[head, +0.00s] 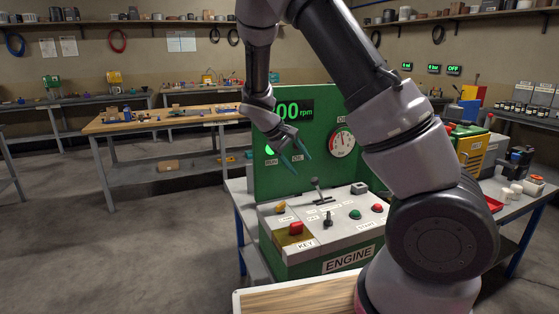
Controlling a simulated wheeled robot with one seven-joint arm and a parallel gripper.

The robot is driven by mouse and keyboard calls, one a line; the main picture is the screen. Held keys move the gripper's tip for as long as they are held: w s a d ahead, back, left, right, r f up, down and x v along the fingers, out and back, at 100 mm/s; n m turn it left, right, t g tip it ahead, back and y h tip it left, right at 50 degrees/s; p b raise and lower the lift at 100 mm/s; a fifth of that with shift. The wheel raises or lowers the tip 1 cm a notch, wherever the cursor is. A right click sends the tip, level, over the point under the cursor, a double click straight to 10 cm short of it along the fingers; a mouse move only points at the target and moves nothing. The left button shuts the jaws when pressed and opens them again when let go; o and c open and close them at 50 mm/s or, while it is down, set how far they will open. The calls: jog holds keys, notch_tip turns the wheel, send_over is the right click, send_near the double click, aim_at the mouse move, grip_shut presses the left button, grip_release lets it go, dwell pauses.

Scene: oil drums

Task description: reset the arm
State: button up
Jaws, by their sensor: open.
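My gripper (290,158) hangs in front of the green engine panel, with its two thin teal-tipped fingers apart and nothing between them. It is above and left of the lever (319,190) on the console top and appears clear of it. My arm is bent, rising from the lower right and coming down to the gripper at the middle. The engine console (328,258) is grey on top with a green front marked ENGINE. The arm hides part of the console's right side and of the panel.
The green panel (285,185) carries an rpm display (292,110) and a round gauge (342,140). A wooden workbench (165,122) stands behind left. Floor at left is clear.

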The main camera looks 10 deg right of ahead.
jog(key=s+d+r+m+t+y, duration=0.2)
jog(key=s+r+m+t+y, duration=0.3)
jog(key=s+r, duration=1.9)
jog(key=m+y, duration=0.3)
jog(key=y, duration=0.1)
jog(key=shift+r+m+t, duration=0.3)
jog(key=shift+r, duration=0.1)
